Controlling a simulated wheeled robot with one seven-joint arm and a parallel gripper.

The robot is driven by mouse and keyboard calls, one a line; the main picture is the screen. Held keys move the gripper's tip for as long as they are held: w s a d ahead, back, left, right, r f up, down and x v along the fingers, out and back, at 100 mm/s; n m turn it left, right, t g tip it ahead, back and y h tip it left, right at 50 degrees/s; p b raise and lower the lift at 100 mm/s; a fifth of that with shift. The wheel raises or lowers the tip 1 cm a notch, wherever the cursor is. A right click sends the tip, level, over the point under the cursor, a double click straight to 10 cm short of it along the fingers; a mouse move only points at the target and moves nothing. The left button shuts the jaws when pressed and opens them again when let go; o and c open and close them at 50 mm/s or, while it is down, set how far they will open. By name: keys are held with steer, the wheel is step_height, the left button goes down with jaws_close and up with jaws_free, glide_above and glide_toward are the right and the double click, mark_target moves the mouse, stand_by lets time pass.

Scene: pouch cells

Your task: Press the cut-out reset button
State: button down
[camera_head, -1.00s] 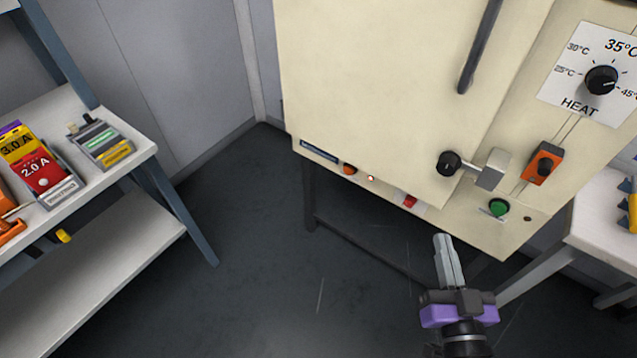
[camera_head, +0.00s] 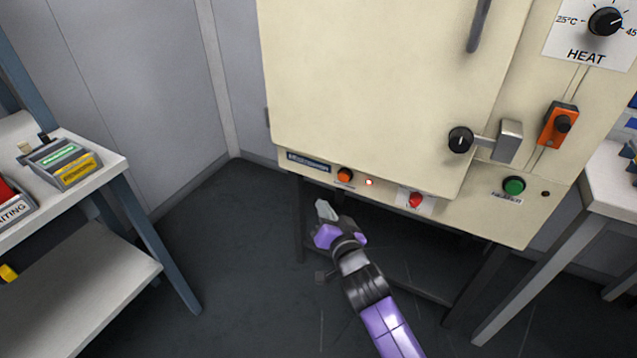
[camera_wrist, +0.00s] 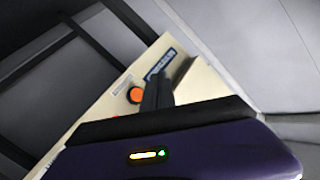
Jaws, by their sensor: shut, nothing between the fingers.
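The cream oven cabinet (camera_head: 370,80) has a row of small controls along its lower panel. An orange round button (camera_head: 345,174) sits near the left end, beside a dark label plate (camera_head: 308,162). The small label under the button is too small to read, so I cannot confirm it is the cut-out reset. My gripper (camera_head: 325,209) is shut and empty, below and slightly left of the button, apart from it. In the wrist view the orange button (camera_wrist: 134,95) shows just left of my closed fingers (camera_wrist: 156,92), with the label plate (camera_wrist: 160,64) beyond them.
A lit red lamp (camera_head: 369,182), a red switch (camera_head: 416,200) and a green button (camera_head: 514,186) are on the same panel. The door latch (camera_head: 485,142) juts out above. A shelf bench (camera_head: 100,165) stands left, a white table (camera_head: 610,190) right. Floor between is clear.

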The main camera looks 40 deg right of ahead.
mark_target(344, 176)
steer(key=shift+a+m, duration=0.1)
steer(key=shift+m, duration=0.3)
steer(key=w+d+p, duration=0.1)
steer(key=w+d, duration=0.2)
steer(key=d, duration=0.5)
steer(key=shift+d+p, duration=0.25)
steer(key=shift+p, duration=0.1)
steer(key=shift+d+f, duration=0.1)
stand_by(1.9)
steer(key=shift+w+d+b, duration=0.1)
steer(key=shift+d+b, duration=0.2)
steer(key=shift+b, duration=0.15)
